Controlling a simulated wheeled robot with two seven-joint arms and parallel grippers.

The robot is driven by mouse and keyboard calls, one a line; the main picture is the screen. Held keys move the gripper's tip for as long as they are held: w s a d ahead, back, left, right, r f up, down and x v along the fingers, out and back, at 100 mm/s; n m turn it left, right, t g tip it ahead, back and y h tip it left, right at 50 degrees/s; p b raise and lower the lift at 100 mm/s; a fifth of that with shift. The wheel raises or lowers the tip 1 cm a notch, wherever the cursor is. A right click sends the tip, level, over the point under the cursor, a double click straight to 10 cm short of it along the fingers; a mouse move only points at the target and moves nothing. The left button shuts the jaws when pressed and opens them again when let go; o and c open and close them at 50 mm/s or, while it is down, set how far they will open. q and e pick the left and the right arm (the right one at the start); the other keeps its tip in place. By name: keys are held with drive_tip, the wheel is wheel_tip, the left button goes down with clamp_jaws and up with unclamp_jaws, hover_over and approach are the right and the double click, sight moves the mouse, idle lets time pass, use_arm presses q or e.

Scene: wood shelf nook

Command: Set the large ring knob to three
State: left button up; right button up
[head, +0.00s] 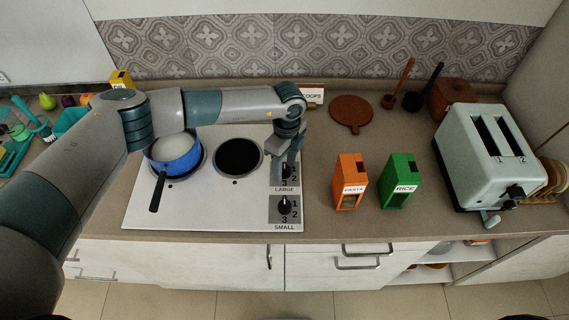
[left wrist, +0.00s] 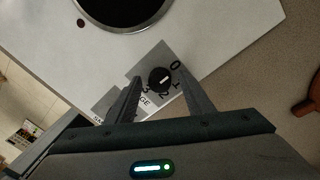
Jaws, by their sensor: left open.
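The large ring knob (head: 286,171) is a small black dial on a grey plate marked LARGE, at the right side of the white hob (head: 205,215). In the left wrist view the knob (left wrist: 160,80) lies between the fingers of my left gripper (left wrist: 160,76), with digits 0 to 3 around it. A pale mark shows on the knob, but I cannot tell surely which digit it points at. My left gripper (head: 287,153) is open, pointing down over the knob and partly hiding it. Whether the fingers touch the knob is unclear. My right gripper is out of view.
The small ring knob (head: 284,205) sits just in front. A blue pot (head: 174,154) stands on the left ring; the other ring (head: 238,157) is bare. Orange pasta (head: 350,182) and green rice (head: 399,181) boxes stand right of the hob, then a toaster (head: 487,157).

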use_arm(q)
drive_tip(key=c, duration=1)
drive_tip(key=shift+c, duration=0.2)
